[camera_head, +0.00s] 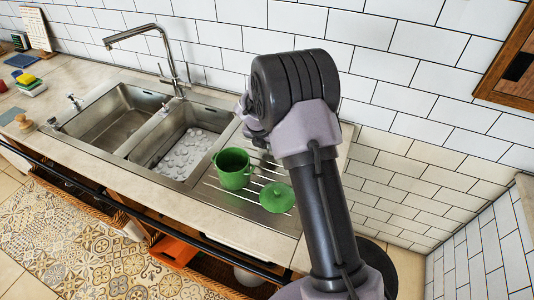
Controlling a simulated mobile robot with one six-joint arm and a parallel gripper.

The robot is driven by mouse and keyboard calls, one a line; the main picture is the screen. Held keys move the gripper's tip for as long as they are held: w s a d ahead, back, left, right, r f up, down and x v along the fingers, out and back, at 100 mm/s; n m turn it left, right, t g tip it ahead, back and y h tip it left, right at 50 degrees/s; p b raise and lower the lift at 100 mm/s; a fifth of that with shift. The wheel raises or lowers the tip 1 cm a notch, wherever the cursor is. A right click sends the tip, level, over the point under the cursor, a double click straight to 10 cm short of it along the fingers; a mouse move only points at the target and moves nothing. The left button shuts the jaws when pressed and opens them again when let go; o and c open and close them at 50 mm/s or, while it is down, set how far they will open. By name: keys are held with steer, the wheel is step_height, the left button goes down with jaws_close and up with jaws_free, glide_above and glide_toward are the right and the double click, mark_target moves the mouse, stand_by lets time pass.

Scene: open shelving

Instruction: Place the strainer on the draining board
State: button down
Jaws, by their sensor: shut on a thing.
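The draining board (222,200) is the ribbed metal area to the right of the sink bowls. A green pot-like vessel (234,177) with small side handles is upright over it, open at the top. A round green lid-like piece (277,198) is just to its right, also over the board. No holes show in either, so I cannot tell whether one is the strainer. My arm rises in front at right, and its grey joint is above the board. My gripper's fingers and anything in them are hidden behind the arm.
A double sink (122,117) with a tall tap (176,65) lies left of the board. White pebble-like spots cover the right bowl's floor. A sponge stack (30,85) is at far left. A wooden cabinet (510,68) hangs at upper right. A dark rail (150,218) runs along the counter front.

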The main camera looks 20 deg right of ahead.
mark_target(268, 151)
step_height(268, 151, down, 2)
steer(key=shift+f, duration=0.2)
steer(key=shift+r, duration=0.15)
steer(key=c, duration=1.4)
jaws_free()
steer(key=shift+o, duration=0.2)
